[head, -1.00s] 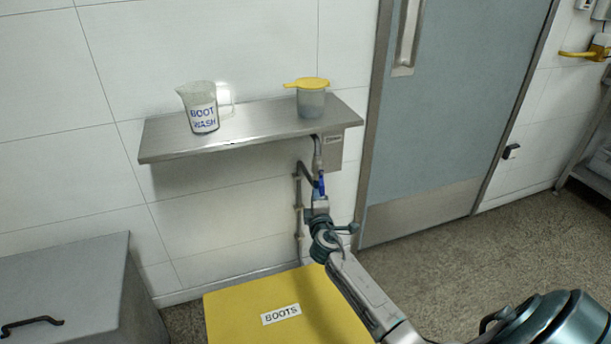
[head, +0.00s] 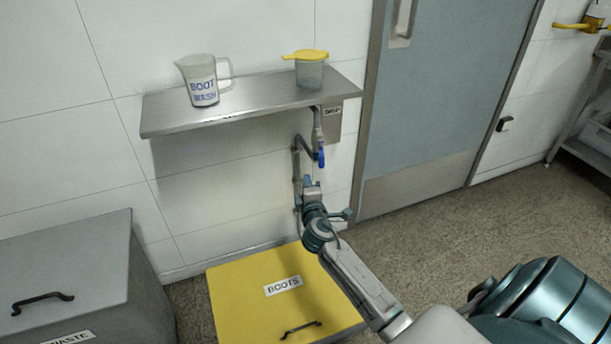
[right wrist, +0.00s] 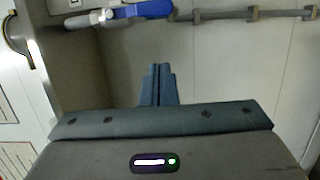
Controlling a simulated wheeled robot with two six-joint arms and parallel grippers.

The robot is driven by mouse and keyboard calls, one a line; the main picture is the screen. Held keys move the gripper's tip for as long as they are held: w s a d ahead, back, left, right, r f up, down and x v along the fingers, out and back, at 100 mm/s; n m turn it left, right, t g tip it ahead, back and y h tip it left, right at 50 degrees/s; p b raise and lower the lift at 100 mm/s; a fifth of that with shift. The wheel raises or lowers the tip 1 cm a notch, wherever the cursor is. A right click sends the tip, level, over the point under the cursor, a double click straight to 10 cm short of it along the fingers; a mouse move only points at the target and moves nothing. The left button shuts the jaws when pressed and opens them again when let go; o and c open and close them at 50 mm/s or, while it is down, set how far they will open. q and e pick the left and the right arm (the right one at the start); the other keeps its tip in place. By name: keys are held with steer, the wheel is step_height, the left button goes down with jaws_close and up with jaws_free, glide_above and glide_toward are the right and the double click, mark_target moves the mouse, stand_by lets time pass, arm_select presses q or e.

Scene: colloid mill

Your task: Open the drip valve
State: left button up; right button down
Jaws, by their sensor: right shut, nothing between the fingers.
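The drip valve is on a thin pipe under the steel shelf, below a grey plate labelled DRIP (head: 332,112). Its blue handle (head: 321,158) hangs roughly upright at the pipe's lower end. The handle also shows at the top of the right wrist view (right wrist: 147,10), lying in line with the grey valve body (right wrist: 100,18). My right gripper (head: 309,183) is just below and left of the handle, apart from it. Its fingers (right wrist: 158,82) are shut together with nothing between them. My left gripper is not in view.
The steel shelf (head: 235,112) holds a BOOT WASH jug (head: 201,82) and a yellow-lidded cup (head: 310,72). Wall pipework (head: 297,165) runs behind my gripper. A yellow BOOTS bin (head: 240,295) stands below, a grey WASTE bin (head: 70,265) left. A door (head: 440,100) is right.

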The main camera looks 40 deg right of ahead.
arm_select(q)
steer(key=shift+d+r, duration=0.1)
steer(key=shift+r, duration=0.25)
arm_select(e)
steer(key=v, duration=0.5)
steer(key=shift+w+a+r, duration=0.1)
steer(key=shift+a+r, duration=0.05)
steer(key=shift+r, duration=0.05)
